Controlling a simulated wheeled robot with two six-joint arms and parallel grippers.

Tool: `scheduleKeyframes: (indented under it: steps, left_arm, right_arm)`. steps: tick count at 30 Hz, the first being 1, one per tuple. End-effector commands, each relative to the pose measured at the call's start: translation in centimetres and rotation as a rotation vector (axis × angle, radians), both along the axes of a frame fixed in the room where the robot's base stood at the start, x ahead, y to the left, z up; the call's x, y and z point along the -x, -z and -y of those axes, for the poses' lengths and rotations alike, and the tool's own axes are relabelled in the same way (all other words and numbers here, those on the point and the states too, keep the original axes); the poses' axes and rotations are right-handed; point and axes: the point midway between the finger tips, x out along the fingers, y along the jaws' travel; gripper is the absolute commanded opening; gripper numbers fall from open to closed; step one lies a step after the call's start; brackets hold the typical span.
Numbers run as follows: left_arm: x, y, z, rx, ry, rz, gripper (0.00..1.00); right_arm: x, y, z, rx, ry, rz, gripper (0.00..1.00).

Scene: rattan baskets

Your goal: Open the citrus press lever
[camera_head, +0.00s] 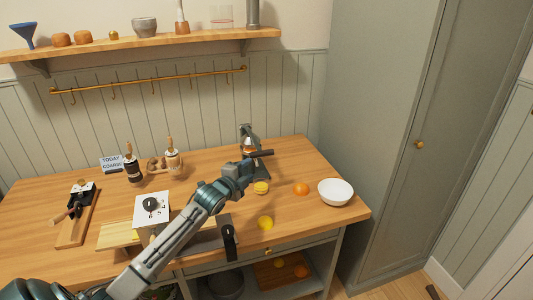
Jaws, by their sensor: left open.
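The citrus press (247,137) stands near the back of the wooden counter, grey with a pale upper part. A dark bar (262,153), which looks like its lever, sticks out to the right at about mid height. My left gripper (250,163) is at the front of the press, close to the bar. It is open, but its fingertips are small and partly merge with the press. I cannot tell whether it touches the bar. My left arm hides the lower part of the press. My right gripper is not in view.
A tall cabinet (390,140) borders the right.

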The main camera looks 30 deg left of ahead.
Motion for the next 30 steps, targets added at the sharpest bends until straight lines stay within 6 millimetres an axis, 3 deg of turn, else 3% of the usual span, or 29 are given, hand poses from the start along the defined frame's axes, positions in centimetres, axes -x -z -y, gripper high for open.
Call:
scheduleKeyframes:
  steps: [4, 21, 30]
  left_arm:
    - [-1.1, -1.3, -0.8, -0.035, 0.003, 0.03, 0.43]
    - [-9.7, -0.1, -1.3, -0.03, 0.003, 0.026, 0.43]
    - [-11.3, 0.1, -1.4, -0.033, 0.004, 0.027, 0.43]
  right_arm:
    - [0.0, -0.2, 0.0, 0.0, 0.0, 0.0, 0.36]
    - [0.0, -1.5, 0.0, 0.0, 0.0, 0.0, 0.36]
    - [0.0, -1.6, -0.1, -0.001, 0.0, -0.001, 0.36]
